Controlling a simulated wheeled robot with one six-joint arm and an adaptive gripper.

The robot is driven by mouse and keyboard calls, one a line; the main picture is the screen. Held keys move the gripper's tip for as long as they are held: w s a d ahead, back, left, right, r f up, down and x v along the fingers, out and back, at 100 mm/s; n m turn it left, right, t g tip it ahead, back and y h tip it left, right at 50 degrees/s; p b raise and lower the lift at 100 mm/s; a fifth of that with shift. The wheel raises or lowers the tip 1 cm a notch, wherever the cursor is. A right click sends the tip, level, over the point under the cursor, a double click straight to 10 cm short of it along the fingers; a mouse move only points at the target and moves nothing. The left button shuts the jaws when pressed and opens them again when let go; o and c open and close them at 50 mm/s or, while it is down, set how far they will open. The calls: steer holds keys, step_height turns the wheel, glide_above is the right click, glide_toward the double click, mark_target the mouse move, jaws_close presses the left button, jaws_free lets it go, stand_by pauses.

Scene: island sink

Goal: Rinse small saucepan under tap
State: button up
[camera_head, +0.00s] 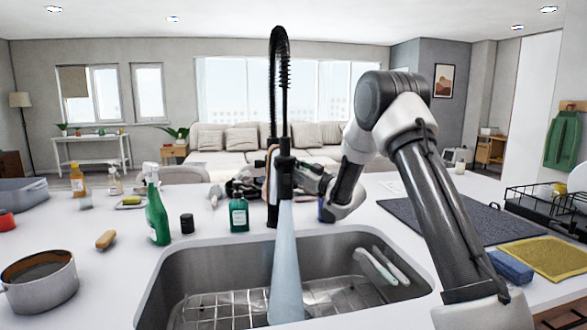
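The small saucepan (55,287) is a grey metal pan on the white counter at the left, beside the sink. It stands upright, with a dark brown inside, and its handle runs off the left edge. The tap (285,172) is tall and black with a spring neck. A wide pale blue stream of water (286,255) falls from it into the steel sink (205,262). My gripper (250,185) is behind the tap, apart from the saucepan. The tap partly hides its dark fingers, so I cannot tell whether they are open or touching the tap.
A wire rack (215,312) lies in the sink. A green spray bottle (156,212), a black jar (187,223) and a green soap bottle (239,214) stand behind it. A brush (106,239) lies near the saucepan. A dark mat (470,222), blue sponge (511,267) and yellow cloth (545,257) lie right.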

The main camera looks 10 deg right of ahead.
steer(key=shift+o, duration=1.2)
steer(key=v, duration=1.2)
